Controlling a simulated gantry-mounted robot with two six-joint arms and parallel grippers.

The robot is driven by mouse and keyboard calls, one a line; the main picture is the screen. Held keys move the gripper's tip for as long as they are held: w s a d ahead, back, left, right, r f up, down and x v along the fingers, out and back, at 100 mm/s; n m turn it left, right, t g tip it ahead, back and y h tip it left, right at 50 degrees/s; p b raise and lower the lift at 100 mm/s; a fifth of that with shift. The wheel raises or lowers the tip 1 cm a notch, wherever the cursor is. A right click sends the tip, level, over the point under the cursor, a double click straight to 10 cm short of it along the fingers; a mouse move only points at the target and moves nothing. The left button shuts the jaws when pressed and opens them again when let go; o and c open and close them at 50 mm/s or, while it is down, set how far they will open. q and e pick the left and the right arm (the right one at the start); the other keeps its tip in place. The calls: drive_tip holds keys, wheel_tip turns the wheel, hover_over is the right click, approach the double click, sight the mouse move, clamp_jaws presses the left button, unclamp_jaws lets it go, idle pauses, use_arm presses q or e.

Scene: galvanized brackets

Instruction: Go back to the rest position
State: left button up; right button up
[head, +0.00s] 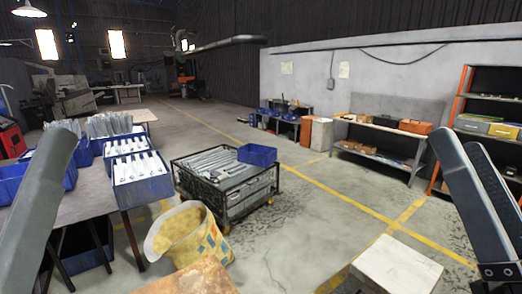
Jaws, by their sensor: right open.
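My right gripper (457,143) stands at the right edge of the head view, raised in front of the shelving, with its two grey fingers pointing up. The fingers are apart with nothing between them. A single grey bar of my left gripper (48,180) rises at the left edge, in front of the table with blue bins. Its other finger does not show, so I cannot tell whether it is open or shut.
A table (92,200) at the left bears blue bins (141,180) of metal brackets. A black wire cage cart (228,182) of metal parts stands mid-floor, with a yellow bin (184,235) before it. A pale box top (397,268) is at the lower right.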

drive_tip(key=s+r+n+t, duration=0.1)
drive_tip(key=s+r+n, duration=0.1)
drive_tip(key=s+n, duration=0.15)
wheel_tip(320, 180, up, 34)
drive_tip(key=n+p, duration=0.1)
drive_tip(key=p, duration=3.3)
drive_tip(key=shift+f+y, duration=0.25)
drive_tip(key=shift+y, duration=0.05)
drive_tip(key=shift+o, duration=1.4)
drive_tip(key=shift+s+f, duration=0.1)
drive_tip(key=shift+f, duration=0.1)
drive_tip(key=shift+o, duration=1.4)
